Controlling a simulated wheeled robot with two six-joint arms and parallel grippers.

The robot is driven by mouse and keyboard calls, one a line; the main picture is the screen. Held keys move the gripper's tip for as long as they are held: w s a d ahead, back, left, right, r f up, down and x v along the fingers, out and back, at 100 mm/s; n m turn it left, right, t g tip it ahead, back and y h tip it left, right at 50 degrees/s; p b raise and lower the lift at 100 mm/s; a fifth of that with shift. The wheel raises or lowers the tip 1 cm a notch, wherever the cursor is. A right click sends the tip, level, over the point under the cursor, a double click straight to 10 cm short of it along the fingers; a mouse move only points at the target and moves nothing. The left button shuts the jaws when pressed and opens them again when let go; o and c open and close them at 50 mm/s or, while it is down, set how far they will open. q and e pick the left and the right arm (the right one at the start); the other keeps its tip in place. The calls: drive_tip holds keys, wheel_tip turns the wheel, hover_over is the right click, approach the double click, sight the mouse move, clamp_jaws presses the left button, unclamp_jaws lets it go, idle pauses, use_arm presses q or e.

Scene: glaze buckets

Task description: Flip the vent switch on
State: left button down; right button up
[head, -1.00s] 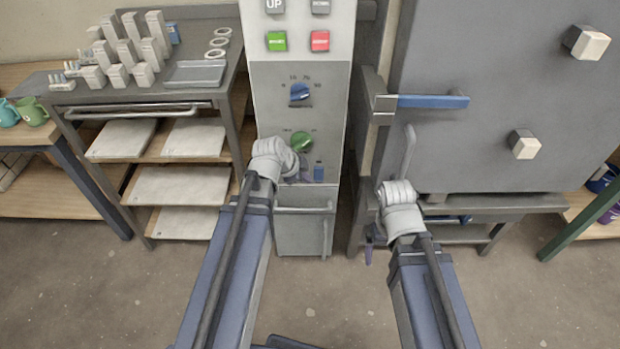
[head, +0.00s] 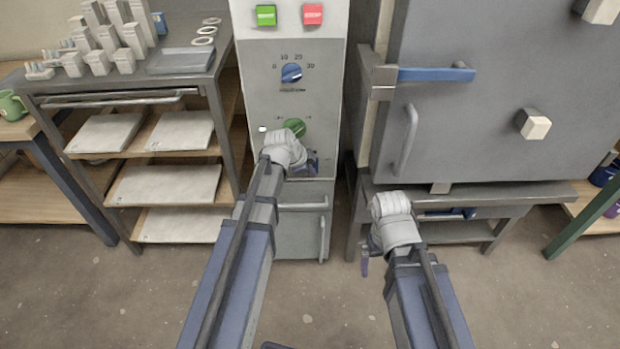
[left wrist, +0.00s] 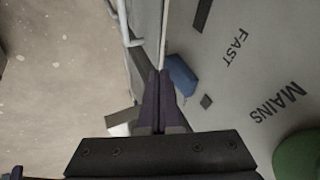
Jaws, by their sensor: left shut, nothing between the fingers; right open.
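A small blue switch (left wrist: 182,75) sits on the grey control panel (left wrist: 235,50), beside the FAST lettering in the left wrist view. No vent label is readable, and its on or off position is unclear. My left gripper (left wrist: 161,75) is shut and empty, its dark purple fingertips close to the switch's left side; whether they touch cannot be told. In the head view, my left gripper (head: 308,168) is at the lower panel below the green dial (head: 295,127), and the wrist largely hides the switch. My right gripper (head: 366,264) hangs open in front of the kiln stand.
A blue dial (head: 291,73) and green and red buttons are higher on the panel. A drawer with a handle (head: 302,206) is below. The kiln door (head: 470,120) stands right, with a protruding handle. A shelf rack (head: 222,120) stands left. The floor in front is clear.

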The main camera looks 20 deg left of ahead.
idle(0.3)
use_arm(q)
drive_tip(key=shift+w+a+f+t+b, duration=0.15)
drive_tip(key=shift+w+t+b, duration=0.15)
drive_tip(key=shift+t+b, duration=0.25)
drive_tip(key=shift+r+p, duration=0.8)
drive_tip(key=shift+r, duration=0.05)
